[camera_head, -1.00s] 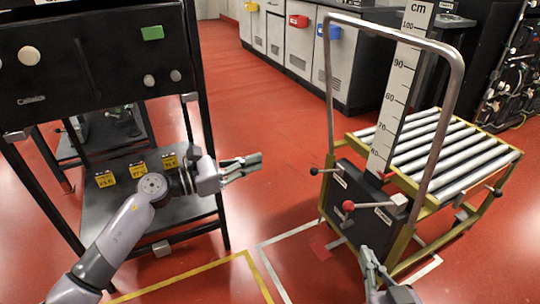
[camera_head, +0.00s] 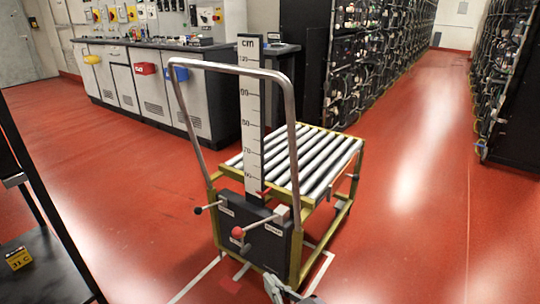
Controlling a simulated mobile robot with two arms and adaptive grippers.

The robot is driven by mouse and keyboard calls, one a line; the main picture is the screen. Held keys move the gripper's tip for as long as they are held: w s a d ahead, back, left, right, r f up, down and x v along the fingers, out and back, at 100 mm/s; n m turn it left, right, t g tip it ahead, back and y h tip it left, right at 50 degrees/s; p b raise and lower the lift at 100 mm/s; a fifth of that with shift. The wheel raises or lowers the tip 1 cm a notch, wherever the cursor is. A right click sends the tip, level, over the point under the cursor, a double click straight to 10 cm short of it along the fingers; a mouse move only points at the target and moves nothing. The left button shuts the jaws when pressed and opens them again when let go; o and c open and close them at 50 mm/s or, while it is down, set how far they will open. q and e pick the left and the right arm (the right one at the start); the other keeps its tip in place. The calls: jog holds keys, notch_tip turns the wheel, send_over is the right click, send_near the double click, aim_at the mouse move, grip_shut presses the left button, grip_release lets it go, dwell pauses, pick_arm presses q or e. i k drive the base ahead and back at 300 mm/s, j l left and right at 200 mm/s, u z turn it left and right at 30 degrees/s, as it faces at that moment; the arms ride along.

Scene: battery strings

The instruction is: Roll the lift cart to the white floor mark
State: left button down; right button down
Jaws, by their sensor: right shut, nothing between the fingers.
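The lift cart (camera_head: 262,240) stands in the middle of the head view. It has a tall metal push handle (camera_head: 292,110), a cm scale (camera_head: 249,120), a yellow frame and a roller top (camera_head: 310,155). White floor mark lines (camera_head: 196,280) show on the red floor at the cart's lower left, and another piece (camera_head: 323,268) at its right. The cart stands over or within these lines; the rest is hidden. My right gripper (camera_head: 284,290) is at the bottom edge, in front of the cart's lower panel, shut and empty. Contact cannot be told. My left gripper is out of view.
A black rack (camera_head: 45,265) with a yellow block (camera_head: 18,258) stands at the left edge. Grey cabinets (camera_head: 130,80) line the back left. Battery racks (camera_head: 510,110) flank an open aisle (camera_head: 425,130) at the right. Red floor beside the cart is clear.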

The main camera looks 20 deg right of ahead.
aim_at(277, 244)
jog(key=i+l+z, duration=0.15)
jog(key=l+z, duration=0.35)
jog(key=i+l+z, duration=0.25)
jog(key=z, duration=0.25)
jog(key=i+l+z, duration=0.25)
jog(key=l+z, duration=0.25)
jog(key=i+l+z, duration=0.1)
jog(key=i+z, duration=0.25)
jog(key=i, duration=0.45)
jog(key=i+u, duration=0.4)
jog(key=i+l+u, duration=0.1)
jog(key=u, duration=0.25)
jog(key=i+l+u, duration=0.25)
jog(key=i+u, duration=0.15)
